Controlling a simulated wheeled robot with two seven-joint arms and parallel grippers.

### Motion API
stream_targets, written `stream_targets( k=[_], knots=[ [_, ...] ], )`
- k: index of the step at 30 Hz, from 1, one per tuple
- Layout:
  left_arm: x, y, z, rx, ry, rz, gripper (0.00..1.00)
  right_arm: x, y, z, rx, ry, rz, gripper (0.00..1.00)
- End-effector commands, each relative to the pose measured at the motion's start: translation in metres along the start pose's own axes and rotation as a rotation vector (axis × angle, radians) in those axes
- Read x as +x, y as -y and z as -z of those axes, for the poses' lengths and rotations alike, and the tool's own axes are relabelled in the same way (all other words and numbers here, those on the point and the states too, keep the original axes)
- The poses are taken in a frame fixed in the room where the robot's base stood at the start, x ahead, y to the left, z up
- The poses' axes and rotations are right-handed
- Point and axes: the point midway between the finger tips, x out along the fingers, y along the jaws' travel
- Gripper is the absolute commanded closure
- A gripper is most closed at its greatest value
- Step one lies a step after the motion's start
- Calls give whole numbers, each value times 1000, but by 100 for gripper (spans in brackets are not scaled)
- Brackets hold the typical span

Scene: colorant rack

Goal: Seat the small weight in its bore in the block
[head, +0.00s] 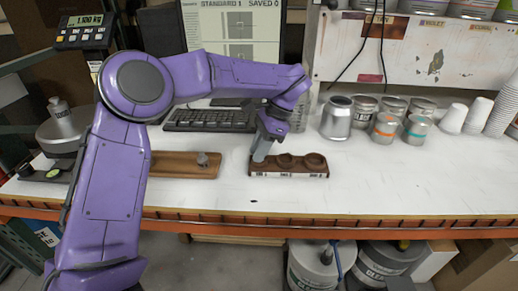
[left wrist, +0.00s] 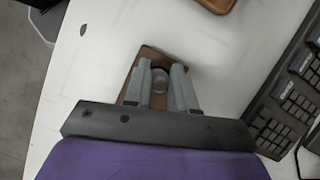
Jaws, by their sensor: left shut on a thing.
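The brown block (head: 290,172) lies on the white bench, with two round bores showing and its left end hidden by my gripper. My left gripper (head: 262,156) points down at the block's left end. In the left wrist view my left gripper (left wrist: 160,88) has a small grey round weight (left wrist: 159,82) between its fingers, over the brown block (left wrist: 150,53). How deep the weight sits, or whether it touches the bore, I cannot tell. My right gripper is not in view.
A keyboard (head: 210,120) is behind. Metal cans (head: 336,120) and white cups (head: 453,119) stand at the back right. The bench right of the block is clear.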

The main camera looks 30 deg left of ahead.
Motion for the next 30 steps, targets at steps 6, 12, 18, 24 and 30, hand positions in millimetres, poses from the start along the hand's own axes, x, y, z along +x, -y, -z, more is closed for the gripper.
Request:
stream_targets(
  k=[6,12,18,24,30],
  knots=[
    [2,0,1,1,1,-1,50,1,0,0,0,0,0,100],
    [-17,0,-2,1,2,-1,45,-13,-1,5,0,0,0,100],
    [-70,0,-4,0,1,0,45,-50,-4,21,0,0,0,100],
    [-102,0,-2,0,-1,2,45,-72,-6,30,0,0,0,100],
    [-106,0,0,-1,-1,1,45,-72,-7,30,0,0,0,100]
  ],
)
